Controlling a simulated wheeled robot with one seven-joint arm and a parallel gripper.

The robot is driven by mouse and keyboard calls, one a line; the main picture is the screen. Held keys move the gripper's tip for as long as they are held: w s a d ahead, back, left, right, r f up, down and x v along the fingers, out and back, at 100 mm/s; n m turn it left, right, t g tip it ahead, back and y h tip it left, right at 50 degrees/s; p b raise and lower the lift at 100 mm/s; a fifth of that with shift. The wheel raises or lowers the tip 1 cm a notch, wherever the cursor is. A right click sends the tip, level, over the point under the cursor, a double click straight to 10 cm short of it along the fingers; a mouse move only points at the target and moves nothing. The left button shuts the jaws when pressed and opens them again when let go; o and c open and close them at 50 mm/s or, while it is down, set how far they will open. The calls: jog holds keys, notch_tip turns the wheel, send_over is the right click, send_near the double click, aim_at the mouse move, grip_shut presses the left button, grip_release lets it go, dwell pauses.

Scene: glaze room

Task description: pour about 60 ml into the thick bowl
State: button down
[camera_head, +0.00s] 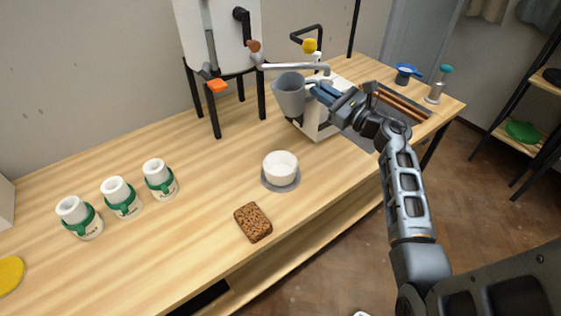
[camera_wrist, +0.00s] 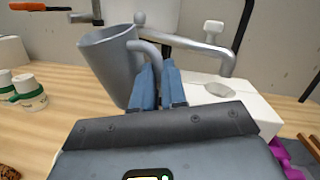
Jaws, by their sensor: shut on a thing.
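The thick white bowl (camera_head: 281,167) stands upright on a grey round disc (camera_head: 268,187) near the middle of the table. My gripper (camera_head: 318,92) is shut on the handle of a grey jug (camera_head: 288,96). In the wrist view the blue fingers (camera_wrist: 158,85) close on the handle of the jug (camera_wrist: 108,65). The jug is held up, roughly upright, beyond the bowl and a little to its right, apart from it. Its contents cannot be seen.
A metal spout (camera_head: 295,67) runs beside the jug, with a white machine (camera_head: 318,120) below. Several green-banded white cups (camera_head: 118,196) stand at left. A brown block (camera_head: 253,222) lies in front of the bowl.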

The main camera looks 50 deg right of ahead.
jog(key=s+a+f+n+t+y+b, duration=0.1)
jog(key=a+f+n+t+y+b, duration=0.2)
jog(key=f+n+b, duration=0.6)
jog(key=f+b, duration=0.1)
jog(key=b, duration=0.7)
jog(key=shift+s+a+n+y+b, duration=0.15)
jog(key=shift+a+n+y+b, duration=0.15)
jog(key=shift+a+n+b, duration=0.1)
jog(key=shift+r+b, duration=0.1)
jog(key=shift+b, duration=0.25)
jog(key=shift+a+f+n+y+b, duration=0.15)
jog(key=shift+n+y+b, duration=0.4)
jog(key=shift+b, duration=0.7)
jog(key=shift+n+b, duration=0.45)
jog(key=shift+b, duration=0.15)
jog(key=shift+r, duration=0.35)
jog(key=shift+s+a+r+n+t+y+b, duration=0.15)
jog(key=shift+n+t+y+b, duration=0.3)
jog(key=shift+n+b, duration=0.85)
jog(key=shift+a+y+b, duration=0.2)
jog(key=shift+y+b, duration=0.3)
jog(key=shift+b, duration=1)
